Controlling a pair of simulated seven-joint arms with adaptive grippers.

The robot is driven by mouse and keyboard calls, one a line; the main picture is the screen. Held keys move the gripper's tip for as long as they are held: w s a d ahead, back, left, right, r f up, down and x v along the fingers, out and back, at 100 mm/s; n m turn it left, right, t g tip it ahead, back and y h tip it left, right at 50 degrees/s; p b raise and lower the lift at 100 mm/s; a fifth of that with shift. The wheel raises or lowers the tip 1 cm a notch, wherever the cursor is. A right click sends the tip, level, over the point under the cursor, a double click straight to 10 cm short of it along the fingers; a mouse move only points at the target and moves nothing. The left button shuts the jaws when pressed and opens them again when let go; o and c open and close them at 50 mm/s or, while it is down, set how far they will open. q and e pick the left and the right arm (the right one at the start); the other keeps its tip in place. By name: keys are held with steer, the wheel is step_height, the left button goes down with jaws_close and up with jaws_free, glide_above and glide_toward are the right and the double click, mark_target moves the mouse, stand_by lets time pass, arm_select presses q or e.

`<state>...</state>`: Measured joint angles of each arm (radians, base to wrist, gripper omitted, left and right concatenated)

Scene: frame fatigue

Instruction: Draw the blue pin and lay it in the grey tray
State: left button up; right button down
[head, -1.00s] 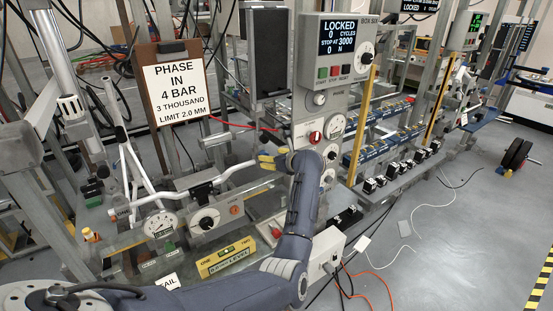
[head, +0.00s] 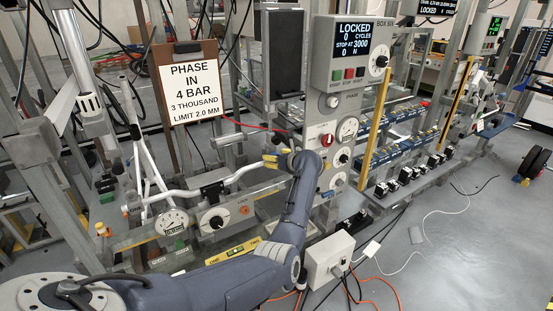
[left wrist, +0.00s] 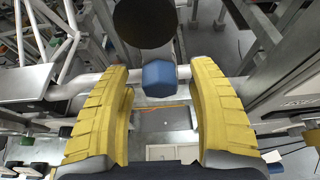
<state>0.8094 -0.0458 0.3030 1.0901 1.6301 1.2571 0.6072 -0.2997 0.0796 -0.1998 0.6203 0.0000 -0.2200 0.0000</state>
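In the left wrist view a blue, faceted block (left wrist: 158,78), apparently the blue pin's head, sits beside a pale horizontal tube (left wrist: 88,86). My left gripper (left wrist: 162,82) is open, its two yellow fingers wide apart. The blue head lies in line with the gap, with clear space on both sides and neither finger touching it. In the head view the left gripper (head: 278,161) is at the end of the bent white handlebar (head: 215,186), left of the control column. The pin cannot be made out there. I cannot identify the grey tray with certainty. My right gripper is not in view.
The control box (head: 352,60) reads LOCKED, 0 cycles. A sign board (head: 188,90) stands left of the gripper. Dials (head: 347,129) and a red knob (head: 327,140) are close to its right. A white box (head: 328,255) with cables stands on the floor; open floor lies right.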

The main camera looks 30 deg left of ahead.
arm_select(q)
jaws_close()
stand_by(0.7)
